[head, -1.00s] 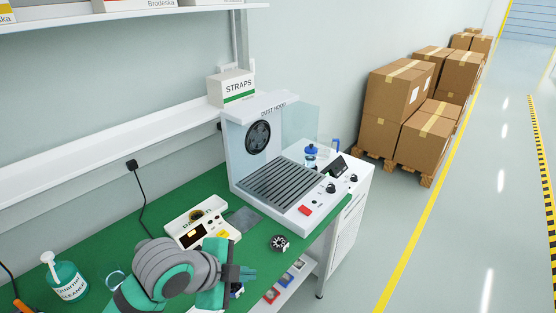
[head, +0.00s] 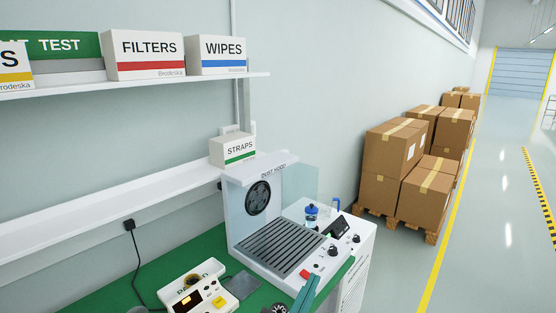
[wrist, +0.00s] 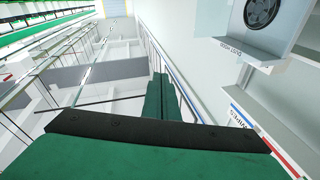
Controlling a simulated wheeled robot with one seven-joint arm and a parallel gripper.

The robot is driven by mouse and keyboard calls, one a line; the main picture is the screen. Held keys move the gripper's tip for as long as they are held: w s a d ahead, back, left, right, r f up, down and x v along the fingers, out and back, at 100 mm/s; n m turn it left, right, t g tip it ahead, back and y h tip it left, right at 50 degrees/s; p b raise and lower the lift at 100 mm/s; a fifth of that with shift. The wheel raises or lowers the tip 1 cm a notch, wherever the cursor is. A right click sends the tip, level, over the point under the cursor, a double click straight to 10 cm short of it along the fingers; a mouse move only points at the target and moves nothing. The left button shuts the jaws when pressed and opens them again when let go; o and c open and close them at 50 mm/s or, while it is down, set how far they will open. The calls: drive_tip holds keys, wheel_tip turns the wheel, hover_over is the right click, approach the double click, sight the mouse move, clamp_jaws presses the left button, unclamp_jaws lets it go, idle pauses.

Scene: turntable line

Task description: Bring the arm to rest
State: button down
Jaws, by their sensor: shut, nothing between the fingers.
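My gripper (wrist: 160,76) shows in the wrist view as two green fingers side by side, closed together with nothing between them. The fingers point away from the dark edge of the gripper body, and open air surrounds them. In the head view only a narrow teal piece of my arm's end shows at the bottom edge, in front of the dust hood's front right corner. The rest of my arm is almost all out of that view.
The dust hood (head: 290,213) stands on the green bench (head: 207,249). A beige device (head: 190,289) and a dark round part (head: 275,308) lie near it. Shelves with boxes run along the left wall. Stacked cartons (head: 395,180) stand at right; the floor beyond the yellow line is clear.

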drive_tip(key=s+a+f+n+y, duration=0.1)
drive_tip(key=s+f+n+y, duration=0.5)
drive_tip(key=f, duration=0.4)
drive_tip(key=s+a+f+n+y, duration=0.1)
drive_tip(key=s+f+n+y, duration=0.3)
drive_tip(key=s+f, duration=0.55)
drive_tip(key=s+a+f+m+g, duration=0.1)
drive_tip(key=s+a+f, duration=0.1)
drive_tip(key=s, duration=0.9)
drive_tip(key=s+a+f+m+g, duration=0.1)
drive_tip(key=s+a+f, duration=0.2)
drive_tip(key=s, duration=0.8)
wheel_tip(320, 180, down, 2)
drive_tip(key=shift+s+f+h, duration=0.1)
drive_tip(key=shift+s+h, duration=0.05)
drive_tip(key=shift+h, duration=0.15)
drive_tip(key=shift+a, duration=0.15)
